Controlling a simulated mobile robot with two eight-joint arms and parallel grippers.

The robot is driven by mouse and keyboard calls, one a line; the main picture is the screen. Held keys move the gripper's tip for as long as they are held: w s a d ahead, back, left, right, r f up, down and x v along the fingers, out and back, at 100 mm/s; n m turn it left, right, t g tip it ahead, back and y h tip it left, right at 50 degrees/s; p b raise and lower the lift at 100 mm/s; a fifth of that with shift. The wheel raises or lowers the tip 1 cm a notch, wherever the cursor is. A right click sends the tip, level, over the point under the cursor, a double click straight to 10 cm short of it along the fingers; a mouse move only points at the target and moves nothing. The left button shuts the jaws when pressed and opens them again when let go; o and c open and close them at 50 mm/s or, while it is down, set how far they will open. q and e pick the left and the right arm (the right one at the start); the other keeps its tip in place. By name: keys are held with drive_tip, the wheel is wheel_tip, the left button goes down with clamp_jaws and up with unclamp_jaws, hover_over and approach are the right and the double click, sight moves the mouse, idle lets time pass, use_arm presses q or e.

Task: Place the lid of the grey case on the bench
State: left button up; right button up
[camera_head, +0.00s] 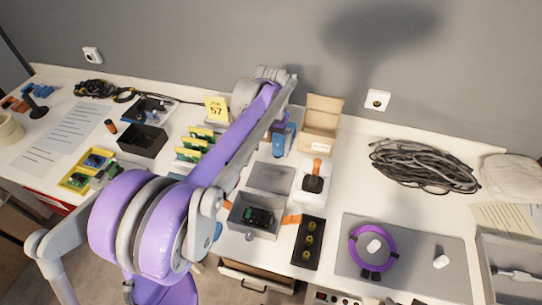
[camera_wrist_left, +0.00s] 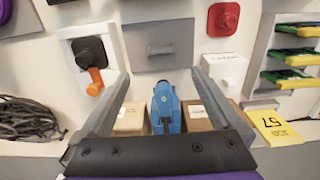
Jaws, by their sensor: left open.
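The grey case (camera_head: 265,222) stands open near the front edge of the bench (camera_head: 352,195), with a dark circuit board (camera_head: 260,217) inside. The case lid, a flat grey plate (camera_head: 270,179), lies on the bench just behind the case. In the head view my left arm reaches over the bench and hides the fingertips. My right gripper is not in view.
A blue tool (camera_wrist_left: 166,108) stands behind the lid, beside cardboard boxes (camera_head: 320,124). A black joystick with an orange handle (camera_head: 313,182) stands right of the lid. A black panel (camera_head: 308,243) lies right of the case. A grey mat (camera_head: 425,245) lies further right.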

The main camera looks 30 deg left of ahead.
use_arm(q)
drive_tip(key=s+d+f+m+t, duration=0.1)
drive_tip(key=s+d, duration=0.2)
drive_tip(key=s, duration=0.4)
drive_tip(key=s+d+f+t, duration=0.2)
drive_tip(key=s+d, duration=0.2)
drive_tip(key=s, duration=0.4)
drive_tip(key=s+d+f+m+t, duration=0.1)
drive_tip(key=s+d+f+t, duration=0.1)
drive_tip(key=s, duration=0.5)
drive_tip(key=shift+s+d+f+m, duration=0.25)
drive_tip(key=shift+s+d+m, duration=0.1)
drive_tip(key=shift+d, duration=0.35)
drive_tip(key=shift+a, duration=0.1)
